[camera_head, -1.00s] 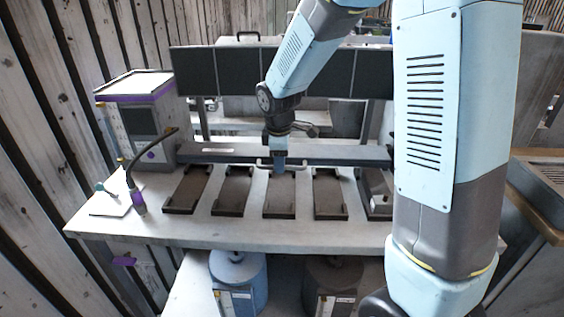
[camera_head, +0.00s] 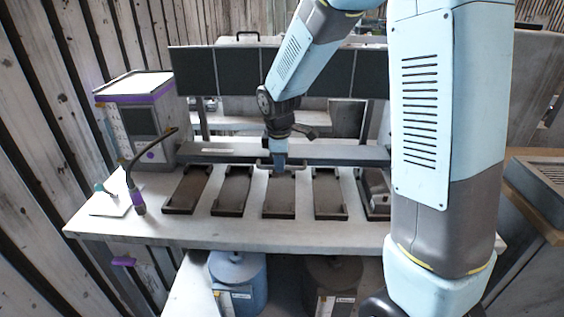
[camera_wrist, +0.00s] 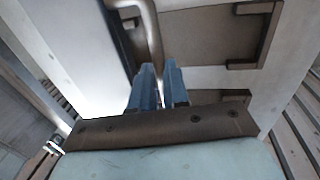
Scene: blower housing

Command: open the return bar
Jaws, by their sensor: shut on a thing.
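The return bar (camera_head: 340,154) is a long grey bar across the back of the bench, behind the row of dark trays. A pale handle (camera_head: 303,164) sticks out at the front of its middle. My gripper (camera_head: 279,170) is at this handle, pointing down, and is shut on it. In the wrist view, the handle (camera_wrist: 150,32) is a bent pale tube that runs down to my blue fingertips (camera_wrist: 160,68). The fingers hide the part of the handle that they hold.
Several dark trays (camera_head: 231,191) lie in a row in front of the bar. A purple-trimmed machine (camera_head: 137,118) and a bent dark lamp-like arm (camera_head: 130,172) stand at the left. Dark panels (camera_head: 235,70) rise behind. Canisters (camera_head: 236,268) sit below the bench. The bench's front strip is clear.

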